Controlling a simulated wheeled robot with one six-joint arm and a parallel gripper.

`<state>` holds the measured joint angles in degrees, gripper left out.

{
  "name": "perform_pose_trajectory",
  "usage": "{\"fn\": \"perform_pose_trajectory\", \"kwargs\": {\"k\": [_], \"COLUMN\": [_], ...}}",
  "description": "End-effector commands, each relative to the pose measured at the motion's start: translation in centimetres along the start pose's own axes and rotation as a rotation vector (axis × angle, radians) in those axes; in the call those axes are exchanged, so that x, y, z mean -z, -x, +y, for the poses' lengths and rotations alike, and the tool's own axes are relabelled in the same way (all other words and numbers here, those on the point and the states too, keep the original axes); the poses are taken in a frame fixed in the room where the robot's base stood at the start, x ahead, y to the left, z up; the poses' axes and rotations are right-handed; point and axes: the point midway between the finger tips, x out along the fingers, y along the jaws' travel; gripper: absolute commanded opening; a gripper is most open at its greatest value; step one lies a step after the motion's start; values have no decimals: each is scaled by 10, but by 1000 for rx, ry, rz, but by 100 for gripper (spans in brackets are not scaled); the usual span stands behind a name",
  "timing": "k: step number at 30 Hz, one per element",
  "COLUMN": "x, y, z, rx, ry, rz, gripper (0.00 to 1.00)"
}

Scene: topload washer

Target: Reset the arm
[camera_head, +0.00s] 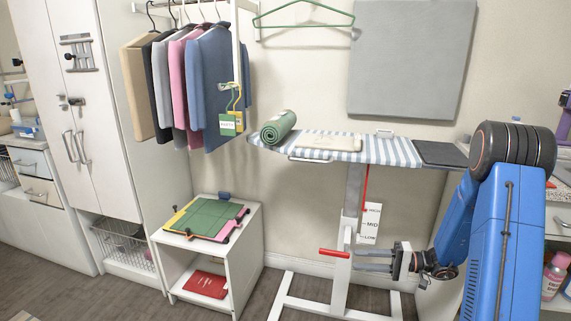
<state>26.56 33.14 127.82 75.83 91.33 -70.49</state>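My blue arm (500,235) comes in from the right side and bends down at its dark elbow. My gripper (357,260) points left, low in front of the ironing board's stand. Its two grey fingers are apart, one above the other, with nothing seen between them. A red lever (334,253) on the white stand is just left of the fingertips. A small gap seems to separate them, but depth is hard to judge.
The striped ironing board (390,152) is above my gripper, with a rolled green towel (279,126) and folded cloth (329,143) on it. A height label (370,223) hangs by the stand. A white side table (243,250) stands left. Shelves with bottles (555,275) are right.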

Motion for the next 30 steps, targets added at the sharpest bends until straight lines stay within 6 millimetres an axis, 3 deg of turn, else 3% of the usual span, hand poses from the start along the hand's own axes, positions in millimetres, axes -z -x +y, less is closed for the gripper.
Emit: {"fn": "perform_pose_trajectory", "kwargs": {"k": [3, 14, 30], "x": [-27, -109, -216], "y": [-14, -35, -24], "z": [-23, -67, -101], "rx": [-77, -345, -792], "ry": [-2, -10, 61], "rz": [-78, -254, -331], "gripper": [36, 36, 36]}}
